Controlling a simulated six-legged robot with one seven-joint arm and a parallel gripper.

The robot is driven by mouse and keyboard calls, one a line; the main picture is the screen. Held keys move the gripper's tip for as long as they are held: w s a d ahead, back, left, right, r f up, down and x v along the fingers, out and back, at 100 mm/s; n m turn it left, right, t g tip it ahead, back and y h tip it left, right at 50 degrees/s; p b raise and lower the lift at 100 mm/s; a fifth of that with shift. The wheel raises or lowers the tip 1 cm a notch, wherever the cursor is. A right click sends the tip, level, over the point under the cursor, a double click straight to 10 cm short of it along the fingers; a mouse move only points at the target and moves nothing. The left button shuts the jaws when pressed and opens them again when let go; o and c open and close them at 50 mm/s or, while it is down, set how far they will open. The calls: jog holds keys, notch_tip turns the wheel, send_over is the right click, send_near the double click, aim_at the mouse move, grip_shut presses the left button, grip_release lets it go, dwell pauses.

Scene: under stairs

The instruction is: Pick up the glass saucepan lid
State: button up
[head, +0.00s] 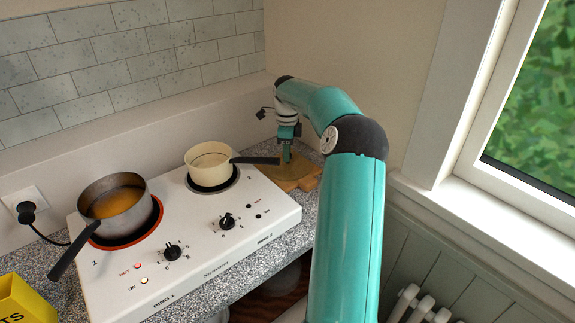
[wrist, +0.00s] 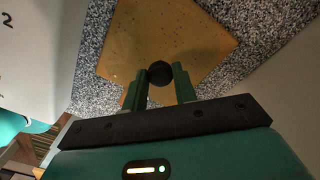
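The glass saucepan lid shows in the wrist view mainly by its round black knob (wrist: 160,73). Its clear glass is hard to make out against the wooden board (wrist: 118,58) under it. In the head view the lid (head: 296,172) appears as a faint darker patch on the board (head: 308,184), at the counter's right end. My gripper (wrist: 160,80) reaches down over the board, with one green finger on each side of the knob. The fingers look very close to the knob, but I cannot tell whether they press on it. My gripper also shows in the head view (head: 287,157).
A white hob (head: 200,250) fills the counter's middle. A cream saucepan (head: 208,170) stands on its rear ring, its handle pointing toward my gripper. A dark pan (head: 118,228) with orange contents stands at left. Wall and window sill (head: 480,225) bound the right side.

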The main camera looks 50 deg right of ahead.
grip_shut()
jog(key=shift+r, duration=0.1)
notch_tip(320, 180, up, 10)
jog(key=shift+o, duration=0.4)
grip_release()
grip_shut()
